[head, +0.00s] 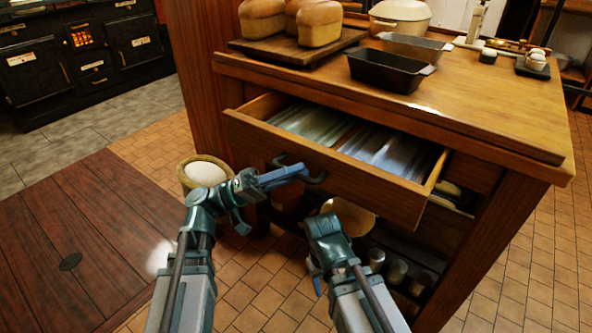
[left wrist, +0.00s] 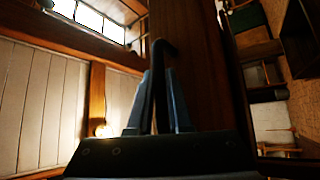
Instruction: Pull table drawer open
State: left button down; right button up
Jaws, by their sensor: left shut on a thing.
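The table drawer (head: 345,176) stands part of the way out of the wooden table (head: 480,128), with its inside showing from above. Its dark bar handle (head: 317,179) is on the front panel. My left gripper (head: 293,173) is shut on the handle, reaching it from the left. In the left wrist view the dark handle (left wrist: 160,65) runs between the two blue fingers (left wrist: 161,100), beside the dark wood of the drawer front (left wrist: 188,60).
A bread board (head: 285,52) with loaves and a dark loaf pan (head: 388,72) stand on the tabletop. A bowl (head: 350,215) sits below the drawer, and a basket (head: 203,170) stands left of it. Tiled floor (head: 535,255) is free on the right.

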pick_arm(q)
jog(key=c, duration=1.1)
grip_release()
jog(key=shift+d, duration=0.1)
jog(key=shift+b+v, duration=2.7)
jog(key=shift+v, duration=4.25)
jog(key=shift+s, duration=0.1)
